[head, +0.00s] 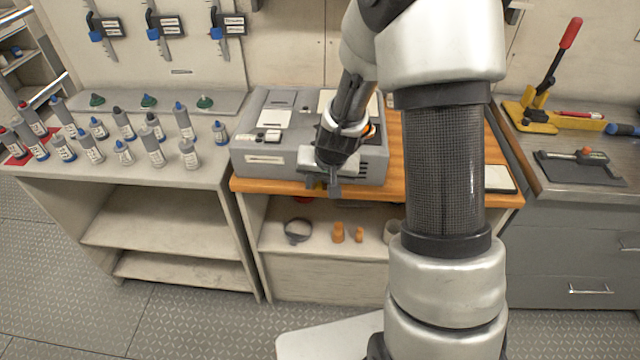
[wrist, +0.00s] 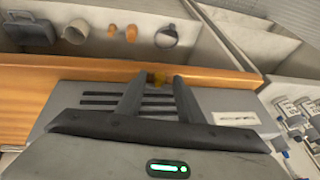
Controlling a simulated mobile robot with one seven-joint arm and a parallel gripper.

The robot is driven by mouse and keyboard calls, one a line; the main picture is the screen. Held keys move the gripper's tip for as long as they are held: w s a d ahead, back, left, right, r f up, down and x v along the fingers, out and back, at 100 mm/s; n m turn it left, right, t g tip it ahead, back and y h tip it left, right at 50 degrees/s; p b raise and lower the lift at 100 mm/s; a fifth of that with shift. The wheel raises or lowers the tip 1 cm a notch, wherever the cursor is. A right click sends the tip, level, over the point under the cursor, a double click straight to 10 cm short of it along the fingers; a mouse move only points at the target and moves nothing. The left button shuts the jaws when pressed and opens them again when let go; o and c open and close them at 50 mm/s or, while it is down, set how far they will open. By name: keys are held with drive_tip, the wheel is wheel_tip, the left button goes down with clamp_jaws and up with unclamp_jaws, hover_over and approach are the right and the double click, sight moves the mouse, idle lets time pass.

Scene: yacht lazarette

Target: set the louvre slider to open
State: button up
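A grey box unit (head: 250,157) stands on the wooden bench top, with dark louvre slots (head: 350,171) low on its front face. The slots also show in the wrist view (wrist: 98,98), left of my fingers. My gripper (head: 323,185) is in front of the box's lower front, near the bench edge. In the wrist view its fingers (wrist: 156,78) are apart, with a visible gap. The slider's setting is not readable.
The wooden bench edge (head: 270,186) runs just below the box. Several bottles (head: 153,150) crowd the left counter. A red-handled lever tool (head: 553,70) stands on the right counter.

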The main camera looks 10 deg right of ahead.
drive_tip(key=shift+f, duration=0.15)
drive_tip(key=shift+c, duration=0.6)
clamp_jaws()
